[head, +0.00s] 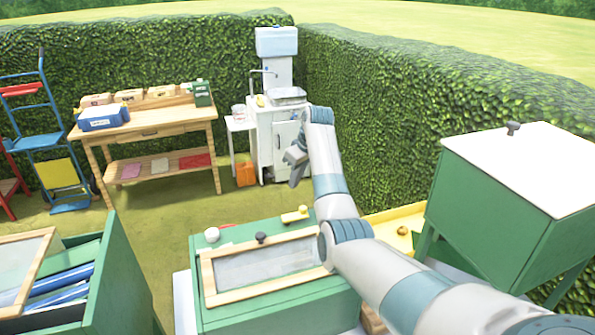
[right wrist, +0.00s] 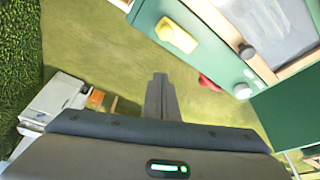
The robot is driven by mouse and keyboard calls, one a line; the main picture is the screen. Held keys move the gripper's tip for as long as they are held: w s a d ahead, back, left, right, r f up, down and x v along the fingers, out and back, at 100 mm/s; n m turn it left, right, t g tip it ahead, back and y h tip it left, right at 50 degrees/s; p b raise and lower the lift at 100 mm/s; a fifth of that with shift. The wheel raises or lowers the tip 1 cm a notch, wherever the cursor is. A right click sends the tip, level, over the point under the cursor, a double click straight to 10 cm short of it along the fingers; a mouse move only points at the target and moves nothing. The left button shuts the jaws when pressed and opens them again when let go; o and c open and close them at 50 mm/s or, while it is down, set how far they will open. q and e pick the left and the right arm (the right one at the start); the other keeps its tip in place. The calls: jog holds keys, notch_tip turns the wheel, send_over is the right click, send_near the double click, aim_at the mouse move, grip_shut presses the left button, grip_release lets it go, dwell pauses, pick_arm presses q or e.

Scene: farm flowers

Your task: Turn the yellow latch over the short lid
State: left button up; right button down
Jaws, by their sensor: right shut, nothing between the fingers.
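The yellow latch (head: 295,214) sits on the far green rim of the middle green box (head: 335,303), just beyond the wood-framed lid (head: 209,286) with its grey pane and dark knob (head: 261,238). The lid lies closed on the box. In the right wrist view the latch (right wrist: 177,35) lies beside the lid's frame (right wrist: 213,22), with a strip of green between them. My right gripper (head: 297,160) is shut and empty, in the air beyond the box and apart from the latch. Its shut fingers also show in the right wrist view (right wrist: 160,82). My left gripper is out of view.
A white round knob (head: 212,234) and a red item (head: 226,226) are near the box's far left corner. A green bin with a white lid (head: 530,165) stands at right. An open green box (head: 115,275) is at left. A wooden table (head: 150,130) and hedges stand behind.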

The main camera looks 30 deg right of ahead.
aim_at(299, 211)
jog(key=f+p, duration=0.2)
jog(key=f, duration=0.1)
jog(key=f+p, duration=0.2)
jog(key=shift+s+f, duration=0.25)
jog(key=shift+s+d+f+p, duration=0.15)
jog(key=shift+s+p, duration=0.1)
jog(key=shift+s, duration=0.15)
jog(key=shift+s+d+f+p, duration=0.1)
jog(key=shift+s+f+p, duration=0.05)
jog(key=shift+s+p, duration=0.15)
jog(key=shift+a+f, duration=0.1)
